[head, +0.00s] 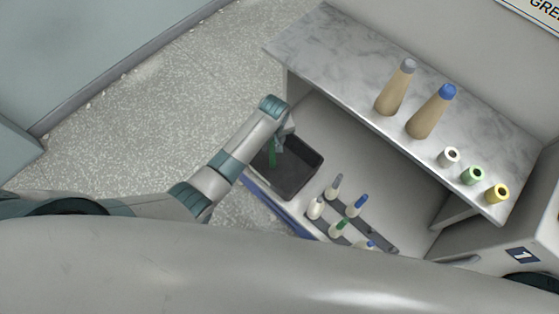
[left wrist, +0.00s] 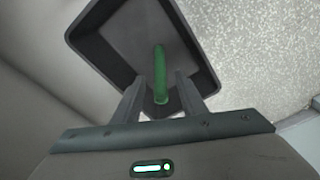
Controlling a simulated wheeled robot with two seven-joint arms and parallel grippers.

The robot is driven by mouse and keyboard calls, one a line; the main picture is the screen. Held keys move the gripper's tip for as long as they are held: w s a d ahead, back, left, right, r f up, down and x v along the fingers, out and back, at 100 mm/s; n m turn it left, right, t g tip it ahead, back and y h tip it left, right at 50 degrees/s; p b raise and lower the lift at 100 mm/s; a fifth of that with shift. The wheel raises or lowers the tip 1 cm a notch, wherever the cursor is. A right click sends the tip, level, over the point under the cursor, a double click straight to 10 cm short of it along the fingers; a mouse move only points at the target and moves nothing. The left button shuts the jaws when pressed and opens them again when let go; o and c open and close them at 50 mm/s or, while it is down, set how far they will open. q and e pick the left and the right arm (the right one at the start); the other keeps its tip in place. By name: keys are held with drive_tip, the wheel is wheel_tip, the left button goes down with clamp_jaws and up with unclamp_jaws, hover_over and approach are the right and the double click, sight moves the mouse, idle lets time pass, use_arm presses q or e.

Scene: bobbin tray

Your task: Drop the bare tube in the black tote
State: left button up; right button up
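The bare tube is green and slim. In the head view the tube (head: 272,153) shows just below my left gripper (head: 280,144), within the outline of the black tote (head: 297,176). In the left wrist view the tube (left wrist: 159,65) lies between the fingers of my left gripper (left wrist: 160,78), with a gap on each side. The fingers are open. The tote (left wrist: 118,40) spreads out beyond them. I cannot tell whether the tube rests on the tote floor or is above it. My right gripper is not in view.
Right of the tote, several bobbins (head: 357,206) stand on dark strips. The grey marbled shelf (head: 340,50) above holds two tan cones (head: 393,92) (head: 428,118) and three small spools: white (head: 448,157), green (head: 472,175) and yellow (head: 496,194). Speckled floor (head: 150,120) is clear at left.

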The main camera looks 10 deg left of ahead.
use_arm(q)
wheel_tip(320, 180, up, 13)
drive_tip(key=s, duration=0.1)
drive_tip(key=shift+s+d, duration=0.2)
drive_tip(key=shift+d, duration=0.15)
drive_tip(key=shift+s, duration=0.1)
idle(0.7)
drive_tip(key=s+a+f+m+t+h, duration=0.1)
drive_tip(key=s+a+m, duration=0.15)
drive_tip(key=s, duration=0.55)
drive_tip(key=s+a+f+m, duration=0.15)
drive_tip(key=s+a, duration=0.25)
drive_tip(key=s, duration=0.4)
drive_tip(key=s+a+r+m+t, duration=0.1)
drive_tip(key=s+a+r+m, duration=0.15)
drive_tip(key=s, duration=0.35)
drive_tip(key=s+a+r+m, duration=0.1)
drive_tip(key=s+a+r, duration=0.15)
drive_tip(key=s, duration=0.35)
wheel_tip(320, 180, down, 29)
drive_tip(key=s+g, duration=0.1)
drive_tip(key=s+a+f, duration=0.2)
drive_tip(key=s+f, duration=0.6)
drive_tip(key=s, duration=0.1)
drive_tip(key=s+a+f+g, duration=0.1)
drive_tip(key=s+f, duration=0.8)
drive_tip(key=shift+a+f, duration=0.15)
drive_tip(key=shift+a, duration=0.2)
